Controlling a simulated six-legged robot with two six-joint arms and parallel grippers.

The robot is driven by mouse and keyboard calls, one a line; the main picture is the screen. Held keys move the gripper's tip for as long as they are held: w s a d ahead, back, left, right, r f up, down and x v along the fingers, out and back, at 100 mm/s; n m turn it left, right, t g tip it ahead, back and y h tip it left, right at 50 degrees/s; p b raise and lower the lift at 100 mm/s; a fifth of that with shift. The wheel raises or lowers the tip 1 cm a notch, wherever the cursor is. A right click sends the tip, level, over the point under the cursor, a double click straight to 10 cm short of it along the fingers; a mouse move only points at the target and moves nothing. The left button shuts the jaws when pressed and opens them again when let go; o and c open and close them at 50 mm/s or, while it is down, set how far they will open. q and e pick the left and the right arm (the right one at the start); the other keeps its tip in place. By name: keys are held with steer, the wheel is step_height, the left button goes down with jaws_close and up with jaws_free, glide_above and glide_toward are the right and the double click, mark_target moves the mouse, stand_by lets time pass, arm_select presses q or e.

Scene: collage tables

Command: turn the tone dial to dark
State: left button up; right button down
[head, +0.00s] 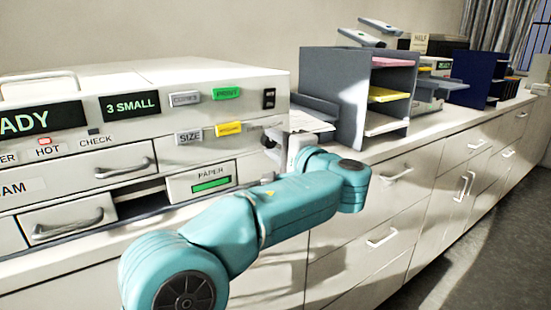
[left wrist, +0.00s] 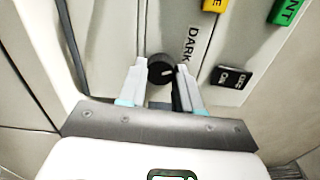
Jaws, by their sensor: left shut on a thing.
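The tone dial (left wrist: 161,68) is a round black knob with a small white mark, on the pale front panel of the copier. In the left wrist view the mark points toward the right of the picture. The label "DARK" (left wrist: 191,42) is printed on the panel beside it. My left gripper (left wrist: 162,74) is shut on the dial, one pale finger on each side. In the head view my left gripper (head: 277,142) is at the right end of the copier front, and my teal arm and wrist hide part of it. My right gripper is not in view.
The copier (head: 150,140) has a green print button (head: 226,93), a yellow button (head: 229,128), an on/off rocker switch (head: 269,98) and a paper drawer (head: 200,182). A grey paper sorter (head: 332,90) stands to the right on the long counter. Drawers with handles run below.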

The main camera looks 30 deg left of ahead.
arm_select(q)
steer(key=shift+f+n+b, duration=0.1)
steer(key=shift+n+b, duration=1.45)
steer(key=shift+n, duration=0.55)
steer(key=o, duration=1)
steer(key=shift+o, duration=0.2)
steer(key=v, duration=1.6)
steer(key=shift+d, duration=0.2)
